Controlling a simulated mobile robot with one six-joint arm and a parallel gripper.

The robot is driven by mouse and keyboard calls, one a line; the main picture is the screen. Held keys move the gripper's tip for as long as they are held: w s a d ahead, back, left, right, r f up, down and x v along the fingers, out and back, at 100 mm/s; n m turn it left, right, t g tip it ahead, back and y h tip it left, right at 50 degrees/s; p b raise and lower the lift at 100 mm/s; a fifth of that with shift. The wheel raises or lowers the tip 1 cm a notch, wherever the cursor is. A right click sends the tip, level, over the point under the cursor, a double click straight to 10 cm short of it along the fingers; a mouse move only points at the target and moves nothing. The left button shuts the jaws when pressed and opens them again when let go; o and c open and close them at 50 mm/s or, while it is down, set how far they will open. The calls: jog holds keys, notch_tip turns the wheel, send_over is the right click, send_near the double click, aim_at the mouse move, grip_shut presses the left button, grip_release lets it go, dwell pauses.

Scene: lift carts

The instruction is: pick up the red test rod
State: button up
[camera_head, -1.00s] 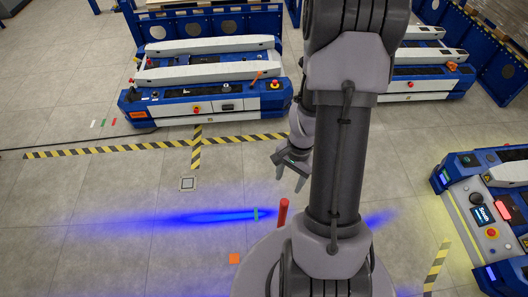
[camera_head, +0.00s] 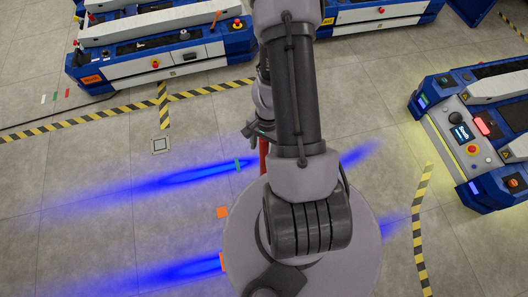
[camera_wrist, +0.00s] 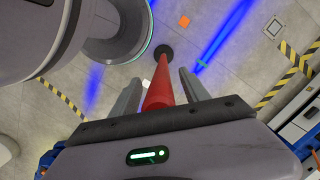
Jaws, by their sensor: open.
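The red test rod (camera_wrist: 161,88) stands upright on a round dark foot (camera_wrist: 163,51) on the floor in the wrist view. My gripper (camera_wrist: 160,76) is open, with one finger on each side of the rod and a gap showing beside it. The rod's near end is hidden behind the gripper body. In the head view, a short red part of the rod (camera_head: 264,157) shows beside my arm, and my gripper (camera_head: 257,137) is at its upper end, partly hidden by the arm.
A blue and white lift cart (camera_head: 160,60) stands at the back left and another cart (camera_head: 485,130) at the right. Yellow-black floor tape (camera_head: 163,105) runs before the carts. An orange floor square (camera_head: 222,212) lies near my base.

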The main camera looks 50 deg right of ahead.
jog(key=shift+r, duration=0.15)
grip_shut()
dwell(1.2)
